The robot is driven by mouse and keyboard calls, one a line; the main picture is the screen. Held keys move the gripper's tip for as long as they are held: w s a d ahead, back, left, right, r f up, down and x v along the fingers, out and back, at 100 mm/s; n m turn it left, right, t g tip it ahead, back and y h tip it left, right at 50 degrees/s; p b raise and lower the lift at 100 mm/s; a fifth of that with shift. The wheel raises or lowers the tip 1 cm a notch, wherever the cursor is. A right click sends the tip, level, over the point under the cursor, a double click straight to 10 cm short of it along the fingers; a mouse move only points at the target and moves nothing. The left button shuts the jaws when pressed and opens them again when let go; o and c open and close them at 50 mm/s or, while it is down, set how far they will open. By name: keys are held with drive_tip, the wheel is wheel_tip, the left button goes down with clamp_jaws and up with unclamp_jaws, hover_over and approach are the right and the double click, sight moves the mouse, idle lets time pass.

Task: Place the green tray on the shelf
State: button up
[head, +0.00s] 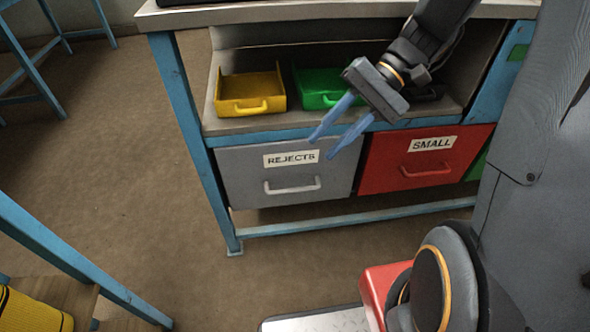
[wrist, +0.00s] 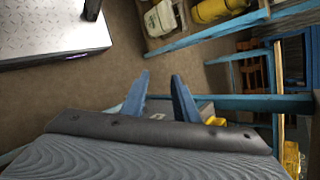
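The green tray (head: 316,88) sits on the shelf (head: 270,122) under the bench top, just right of a yellow tray. Its right part is hidden behind my arm. My gripper (head: 322,147) is open and empty, with its two blue fingers apart in front of the grey drawer and below the green tray. In the wrist view the fingers of my gripper (wrist: 160,95) are also apart with nothing between them. I cannot make out the green tray in the wrist view.
A yellow tray (head: 250,92) stands left on the shelf. Below are a grey REJECTS drawer (head: 290,175) and a red SMALL drawer (head: 425,160), both shut. Blue table legs (head: 70,255) stand at the lower left. The floor (head: 120,150) between is clear.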

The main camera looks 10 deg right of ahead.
drive_tip(key=s+a+r+n+t+h, duration=0.1)
drive_tip(key=s+a+n+t+h, duration=0.2)
drive_tip(key=s+a+n+h, duration=0.5)
drive_tip(key=shift+s+a+r+h, duration=0.25)
drive_tip(key=shift+s+h, duration=0.15)
drive_tip(key=shift+s, duration=0.35)
idle(0.6)
drive_tip(key=d+r+m+p, duration=0.4)
drive_tip(key=d+r+p, duration=1)
drive_tip(key=p, duration=0.9)
wheel_tip(320, 180, up, 4)
drive_tip(key=shift+s+f+m+h, duration=0.25)
drive_tip(key=shift+s+m+h, duration=0.05)
drive_tip(key=shift+s, duration=0.1)
drive_tip(key=shift+d, duration=0.1)
idle(0.3)
